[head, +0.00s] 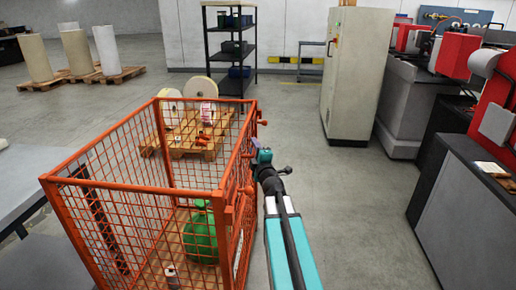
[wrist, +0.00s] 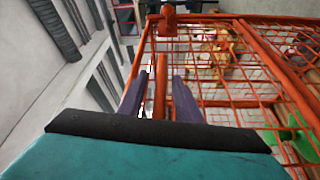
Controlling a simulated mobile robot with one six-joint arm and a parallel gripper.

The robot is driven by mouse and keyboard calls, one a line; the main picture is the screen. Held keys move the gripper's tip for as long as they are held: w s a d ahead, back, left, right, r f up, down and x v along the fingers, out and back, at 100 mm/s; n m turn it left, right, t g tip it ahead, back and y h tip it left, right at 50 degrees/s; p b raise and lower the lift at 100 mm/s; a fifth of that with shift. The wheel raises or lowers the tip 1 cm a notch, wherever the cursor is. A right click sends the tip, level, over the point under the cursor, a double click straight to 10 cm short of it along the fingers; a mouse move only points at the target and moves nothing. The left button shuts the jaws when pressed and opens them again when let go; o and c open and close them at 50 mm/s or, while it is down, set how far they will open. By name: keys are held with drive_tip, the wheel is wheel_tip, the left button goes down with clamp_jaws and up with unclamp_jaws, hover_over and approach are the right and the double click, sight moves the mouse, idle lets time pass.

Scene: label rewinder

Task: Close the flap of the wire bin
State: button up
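The orange wire bin (head: 130,185) stands at the left centre of the head view, with an open top. On its right side is an orange mesh panel (head: 240,235), where the flap appears to be. Its exact angle is hard to tell. My gripper (head: 262,158) is beside that right side, near the rim. In the wrist view my gripper (wrist: 160,78) has its two dark purple fingers apart. An orange bar (wrist: 161,88) of the bin shows between them. Contact with the bar cannot be made out.
A green container (head: 200,238) and a small can (head: 172,276) are inside the bin. A pallet with rolls (head: 185,148) stands behind it. A pale cabinet (head: 355,75) and machines (head: 462,150) stand to the right. Floor (head: 345,220) between bin and machines is clear.

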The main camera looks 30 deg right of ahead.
drive_tip(key=shift+s, duration=0.1)
drive_tip(key=shift+s+f, duration=0.1)
drive_tip(key=shift+s, duration=0.05)
drive_tip(key=p+v, duration=0.2)
drive_tip(key=v, duration=0.3)
drive_tip(key=shift+s+a, duration=0.15)
drive_tip(key=shift+s, duration=0.05)
drive_tip(key=shift+s+a+p, duration=0.15)
drive_tip(key=shift+s+p, duration=0.05)
drive_tip(key=shift+p, duration=0.75)
drive_tip(key=p+v, duration=0.2)
drive_tip(key=p, duration=0.4)
drive_tip(key=shift+p+v, duration=2.7)
drive_tip(key=shift+p, duration=2.55)
